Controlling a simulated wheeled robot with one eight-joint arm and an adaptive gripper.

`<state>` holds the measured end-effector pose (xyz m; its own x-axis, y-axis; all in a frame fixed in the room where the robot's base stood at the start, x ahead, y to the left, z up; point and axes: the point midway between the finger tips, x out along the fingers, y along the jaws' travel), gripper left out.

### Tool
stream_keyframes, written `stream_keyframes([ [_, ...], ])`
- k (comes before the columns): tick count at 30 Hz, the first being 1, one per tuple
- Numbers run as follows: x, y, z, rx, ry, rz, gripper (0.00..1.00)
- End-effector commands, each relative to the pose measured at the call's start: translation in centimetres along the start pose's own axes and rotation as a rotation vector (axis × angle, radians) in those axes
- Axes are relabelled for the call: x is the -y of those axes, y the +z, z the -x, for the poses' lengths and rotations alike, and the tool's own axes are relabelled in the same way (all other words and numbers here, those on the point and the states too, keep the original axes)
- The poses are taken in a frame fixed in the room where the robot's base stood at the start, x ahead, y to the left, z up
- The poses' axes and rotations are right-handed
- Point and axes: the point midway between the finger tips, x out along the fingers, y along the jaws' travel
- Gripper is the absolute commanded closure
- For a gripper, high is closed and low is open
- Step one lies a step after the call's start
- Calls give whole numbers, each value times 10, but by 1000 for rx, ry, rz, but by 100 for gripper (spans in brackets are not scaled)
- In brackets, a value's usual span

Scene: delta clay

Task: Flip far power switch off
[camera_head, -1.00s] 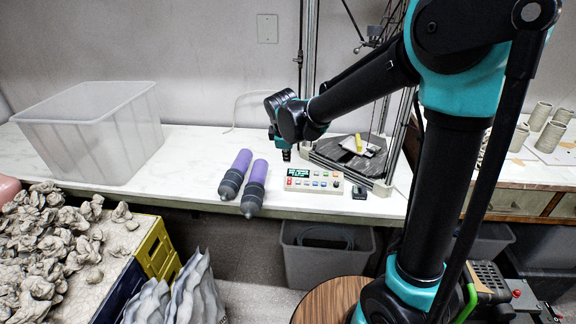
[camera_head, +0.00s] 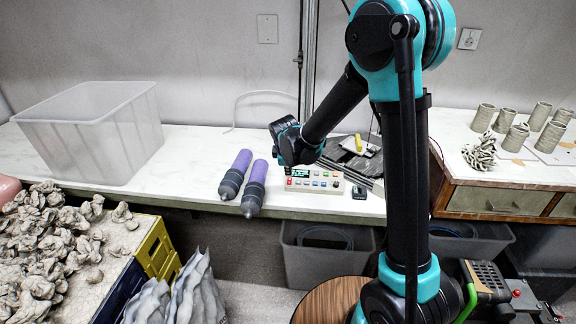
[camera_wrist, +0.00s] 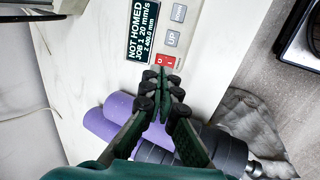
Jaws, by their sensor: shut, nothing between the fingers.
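The control panel (camera_head: 328,187) is a pale box with a lit display and several buttons, near the front of the white bench. In the wrist view the panel (camera_wrist: 208,12) shows its display (camera_wrist: 142,32), the UP and DOWN buttons and a red rocker switch (camera_wrist: 165,62) marked O and I. My gripper (camera_wrist: 166,78) is shut and empty, with its fingertips right beside the red switch; I cannot tell whether they touch it. In the head view my wrist is over the panel's left end and the fingertips are hidden. No second power switch is clear.
Two purple-and-grey cylinders (camera_head: 237,170) lie left of the panel; they also show under my gripper in the wrist view (camera_wrist: 105,128). A small black item (camera_head: 359,192) is right of the panel. A clear bin (camera_head: 95,140) stands at left. The bench between bin and cylinders is clear.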

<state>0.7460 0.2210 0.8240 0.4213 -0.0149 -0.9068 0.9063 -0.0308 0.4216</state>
Motion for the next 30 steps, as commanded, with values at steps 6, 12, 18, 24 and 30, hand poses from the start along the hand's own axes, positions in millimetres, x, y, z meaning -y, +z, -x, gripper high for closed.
stream_keyframes([
  [6, 0, 0, -27, 0, 0, -1, 100],
  [12, 0, 0, -37, 0, 0, -1, 100],
  [18, 0, 0, -38, 0, 0, 0, 100],
  [24, 0, 0, -39, 0, 0, 0, 100],
  [30, -2, 0, -45, -1, -3, -1, 100],
])
